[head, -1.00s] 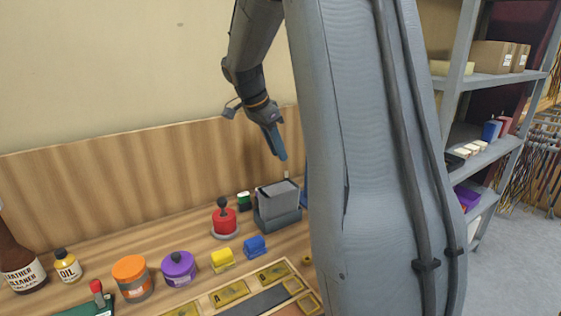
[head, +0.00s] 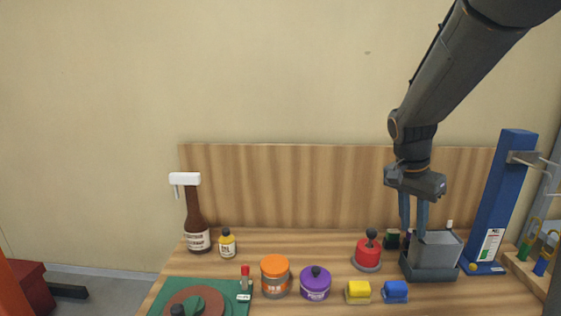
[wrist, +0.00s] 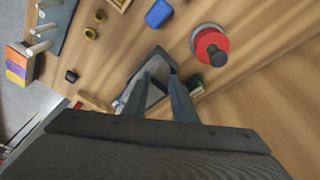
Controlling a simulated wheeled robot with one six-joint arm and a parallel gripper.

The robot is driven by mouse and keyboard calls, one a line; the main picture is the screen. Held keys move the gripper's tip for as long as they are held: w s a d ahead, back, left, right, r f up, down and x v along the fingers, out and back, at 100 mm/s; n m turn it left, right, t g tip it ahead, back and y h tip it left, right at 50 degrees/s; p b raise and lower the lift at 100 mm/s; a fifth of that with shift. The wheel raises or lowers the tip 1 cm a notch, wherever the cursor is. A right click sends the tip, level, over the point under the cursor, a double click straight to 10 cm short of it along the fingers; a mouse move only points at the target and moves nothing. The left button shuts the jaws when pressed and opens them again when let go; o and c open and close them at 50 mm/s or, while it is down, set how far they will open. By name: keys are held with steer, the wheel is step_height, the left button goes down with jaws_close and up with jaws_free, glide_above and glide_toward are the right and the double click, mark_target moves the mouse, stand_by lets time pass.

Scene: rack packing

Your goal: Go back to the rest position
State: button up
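My gripper (head: 413,232) points down above and slightly behind a grey block-like box (head: 436,250) that sits in a dark grey holder (head: 430,274) on the wooden bench. In the wrist view my gripper's two fingers (wrist: 163,78) stand apart with a gap between them, and no held thing shows there. The box and holder are partly hidden behind the fingers in that view. I cannot tell if the fingertips touch the box.
A red pot with a black knob (head: 368,252) stands left of the holder. A tall blue stand (head: 500,200) is close on the right. Jars (head: 275,276), a purple pot (head: 315,284), yellow (head: 358,292) and blue blocks (head: 395,291) line the front.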

steer(key=s+a+f+n+y, duration=0.1)
steer(key=s+a+f+n, duration=0.1)
steer(key=s+a+n, duration=0.2)
steer(key=s+a+f+n, duration=0.3)
steer(key=s+a+n, duration=0.1)
steer(key=s+a, duration=0.1)
steer(key=s+a+f+n+y, duration=0.1)
steer(key=s+a+f+n, duration=0.2)
steer(key=s+a, duration=0.1)
steer(key=shift+s+a+f+n+t+y, duration=0.1)
steer(key=shift+s+a+n+t+y, duration=0.1)
steer(key=shift+s, duration=0.2)
steer(key=shift+s+a+f+n+t+y, duration=0.1)
steer(key=shift+s+a+n+t, duration=0.1)
steer(key=shift+s, duration=0.2)
stand_by(0.7)
